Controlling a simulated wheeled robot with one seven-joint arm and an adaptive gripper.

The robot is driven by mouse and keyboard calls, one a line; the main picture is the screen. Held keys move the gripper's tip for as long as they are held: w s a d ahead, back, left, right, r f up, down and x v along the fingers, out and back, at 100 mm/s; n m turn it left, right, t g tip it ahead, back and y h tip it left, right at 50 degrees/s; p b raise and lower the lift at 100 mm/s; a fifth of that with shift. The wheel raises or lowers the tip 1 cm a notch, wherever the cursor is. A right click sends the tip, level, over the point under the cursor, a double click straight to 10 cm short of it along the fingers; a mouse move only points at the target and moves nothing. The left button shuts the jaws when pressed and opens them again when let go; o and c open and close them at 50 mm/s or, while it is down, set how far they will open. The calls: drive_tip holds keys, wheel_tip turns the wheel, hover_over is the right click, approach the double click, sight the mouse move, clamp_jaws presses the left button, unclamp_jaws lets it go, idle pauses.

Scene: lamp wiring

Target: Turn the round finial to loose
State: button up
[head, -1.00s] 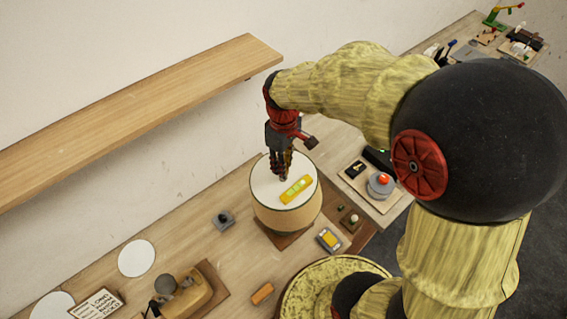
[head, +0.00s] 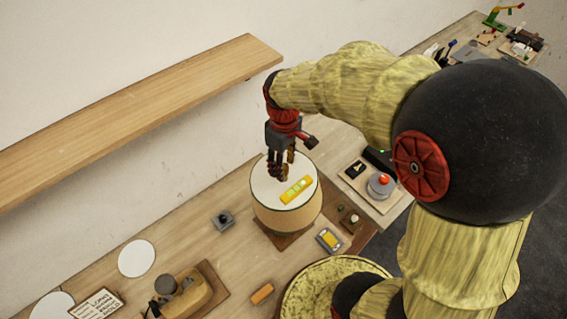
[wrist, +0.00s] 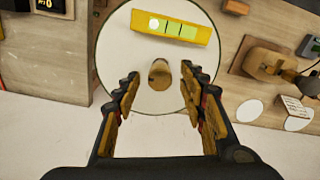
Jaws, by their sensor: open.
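The round finial (wrist: 160,75) is a small brass-coloured knob on the white top of the lampshade (wrist: 118,62). The tan drum lampshade (head: 285,215) stands on the bench in the head view. My gripper (wrist: 160,90) is open above the shade top, with its fingers spread to either side of the finial in the wrist view. I cannot tell how far the fingertips are above it. In the head view my gripper (head: 279,176) hides the finial. A yellow level (wrist: 171,27) lies on the shade top beside the finial; it also shows in the head view (head: 296,190).
A wooden shelf (head: 130,118) runs along the wall to the left. Around the lamp on the bench are a small grey block (head: 223,219), a yellow-faced device (head: 329,240), an orange block (head: 262,293) and a red-topped button (head: 382,182).

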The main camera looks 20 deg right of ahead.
wheel_tip(320, 180, up, 12)
idle(0.5)
drive_tip(key=shift+f, duration=0.1)
